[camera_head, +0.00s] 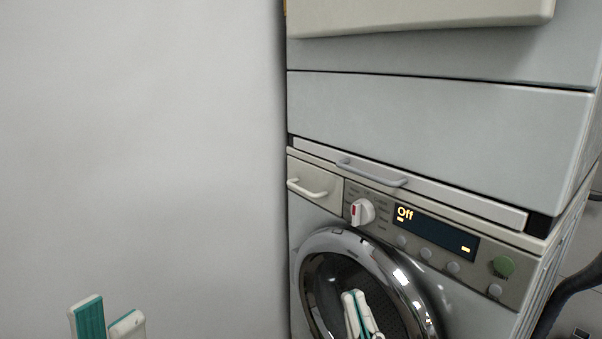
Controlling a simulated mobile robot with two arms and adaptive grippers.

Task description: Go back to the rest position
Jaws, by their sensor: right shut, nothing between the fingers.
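My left gripper (107,318) is at the bottom left of the head view, in front of the plain wall. Its two fingers, with teal pads, stand apart with nothing between them. My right gripper (358,306) is at the bottom middle, in front of the round door of the lower machine (437,311). Its fingers are together and hold nothing. Both grippers are cut off by the lower edge of the picture.
A grey handle (371,173) sits above the panel. The upper machine (430,120) is stacked on top. A bare wall (140,150) fills the left.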

